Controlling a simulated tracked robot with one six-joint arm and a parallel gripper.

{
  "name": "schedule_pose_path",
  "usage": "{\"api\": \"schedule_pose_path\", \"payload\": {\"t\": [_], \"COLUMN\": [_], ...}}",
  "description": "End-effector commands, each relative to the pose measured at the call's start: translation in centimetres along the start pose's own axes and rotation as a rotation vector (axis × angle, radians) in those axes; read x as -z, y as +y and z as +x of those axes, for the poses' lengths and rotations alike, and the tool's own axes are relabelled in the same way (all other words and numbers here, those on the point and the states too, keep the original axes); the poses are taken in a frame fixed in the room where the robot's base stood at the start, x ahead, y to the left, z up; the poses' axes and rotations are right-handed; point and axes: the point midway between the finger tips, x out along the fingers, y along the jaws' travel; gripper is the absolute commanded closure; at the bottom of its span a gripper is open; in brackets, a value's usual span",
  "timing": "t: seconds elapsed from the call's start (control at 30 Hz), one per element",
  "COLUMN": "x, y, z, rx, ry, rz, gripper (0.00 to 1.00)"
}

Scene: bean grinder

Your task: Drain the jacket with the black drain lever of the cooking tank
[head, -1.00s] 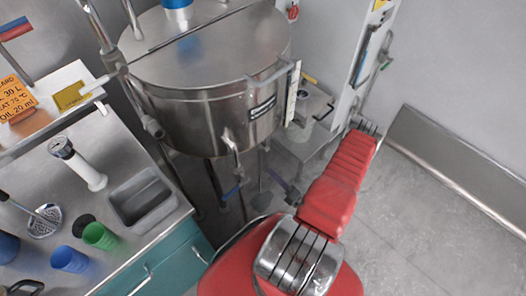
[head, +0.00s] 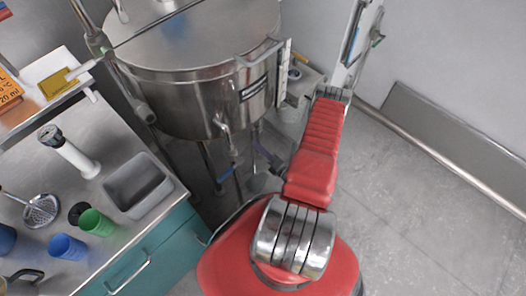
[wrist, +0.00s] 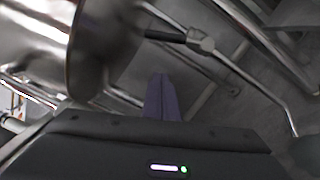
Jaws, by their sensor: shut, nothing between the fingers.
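The steel cooking tank (head: 195,105) stands at the upper left of the head view, with pipes and valves beneath it. In the wrist view a black lever (wrist: 165,36) joins a steel fitting (wrist: 201,43), above and a little right of my fingertips. My gripper (wrist: 161,76) is shut and empty, apparently apart from the lever. In the head view I cannot make out my gripper.
A counter with a sink (head: 137,187), a green cup (head: 97,222) and a blue cup (head: 68,248) is at left. A white post (head: 357,45) stands behind my red arm. The floor (head: 420,210) at right is clear. Steel pipes (wrist: 265,60) cross the wrist view.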

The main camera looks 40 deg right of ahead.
Motion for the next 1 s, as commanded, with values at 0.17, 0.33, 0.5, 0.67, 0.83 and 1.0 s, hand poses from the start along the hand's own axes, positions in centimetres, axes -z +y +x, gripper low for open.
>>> {"api": "schedule_pose_path", "payload": {"t": [0.17, 0.33, 0.5, 0.67, 0.83, 1.0], "x": [0.0, 0.0, -1.6, -3.1, -3.9, -4.0], "y": [0.1, 0.1, 0.1, 0.0, 0.0, 0.0], "z": [1.9, 3.4, 4.2, 4.5, 4.7, 4.7], "rx": [-0.002, -0.002, -0.002, -0.001, 0.000, 0.000], "ry": [0.001, 0.001, -0.004, -0.003, -0.002, -0.002], "rz": [-0.001, 0.000, -0.003, -0.001, -0.001, 0.000], "gripper": [1.00, 1.00, 1.00, 1.00, 1.00, 1.00]}}
